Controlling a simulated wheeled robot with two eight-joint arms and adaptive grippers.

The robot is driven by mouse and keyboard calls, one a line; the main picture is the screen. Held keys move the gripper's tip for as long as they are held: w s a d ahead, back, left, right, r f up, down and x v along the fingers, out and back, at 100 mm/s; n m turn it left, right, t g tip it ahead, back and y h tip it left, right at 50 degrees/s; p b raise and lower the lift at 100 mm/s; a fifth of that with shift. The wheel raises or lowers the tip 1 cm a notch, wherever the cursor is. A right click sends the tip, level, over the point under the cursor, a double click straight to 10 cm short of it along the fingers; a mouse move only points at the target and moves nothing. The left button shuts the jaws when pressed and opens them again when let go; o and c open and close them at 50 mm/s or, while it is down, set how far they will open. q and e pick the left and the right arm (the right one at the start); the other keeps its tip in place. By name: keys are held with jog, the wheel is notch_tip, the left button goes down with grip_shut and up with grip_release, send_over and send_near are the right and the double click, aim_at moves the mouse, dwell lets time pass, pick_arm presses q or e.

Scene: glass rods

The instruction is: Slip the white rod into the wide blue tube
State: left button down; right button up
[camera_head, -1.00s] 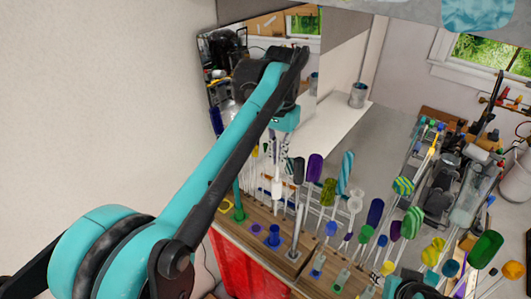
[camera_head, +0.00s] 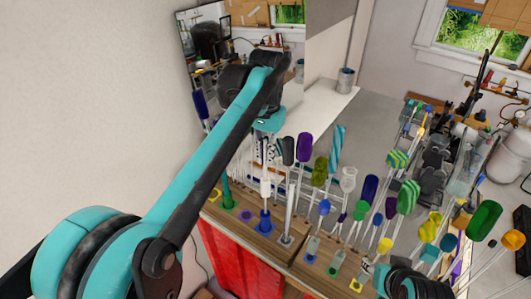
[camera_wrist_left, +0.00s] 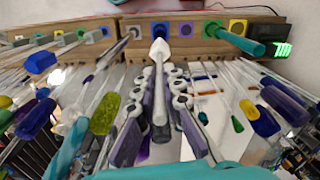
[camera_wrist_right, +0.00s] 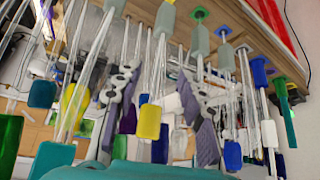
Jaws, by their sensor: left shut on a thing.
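The white rod (camera_head: 266,187) hangs upright from my left gripper, its white lower part above the wide blue tube (camera_head: 265,221). In the left wrist view, my left gripper (camera_wrist_left: 160,88) is shut on the white rod (camera_wrist_left: 159,62), whose pointed white end overlaps the blue square (camera_wrist_left: 160,27) on the wooden rack. That end hides most of the blue tube there, and I cannot tell whether the tip is inside. My right gripper (camera_wrist_right: 158,90) is open in the right wrist view, fingers well apart, with glass rods behind.
The wooden rack (camera_head: 243,229) also holds a green tube (camera_head: 227,192) on the left and a grey tube (camera_head: 286,225) on the right. Several colour-topped glass rods, such as the purple one (camera_head: 304,148), crowd the right side. A white shelf (camera_head: 325,105) stands behind.

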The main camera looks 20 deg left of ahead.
aim_at(265, 140)
pick_arm(q)
jog(key=shift+f+b, duration=2.35)
jog(key=shift+f, duration=1.6)
jog(key=c, duration=1.6)
grip_release()
jog(key=shift+o, duration=0.2)
jog(key=shift+r, duration=0.1)
notch_tip(265, 140, up, 12)
jog(key=shift+f, duration=0.1)
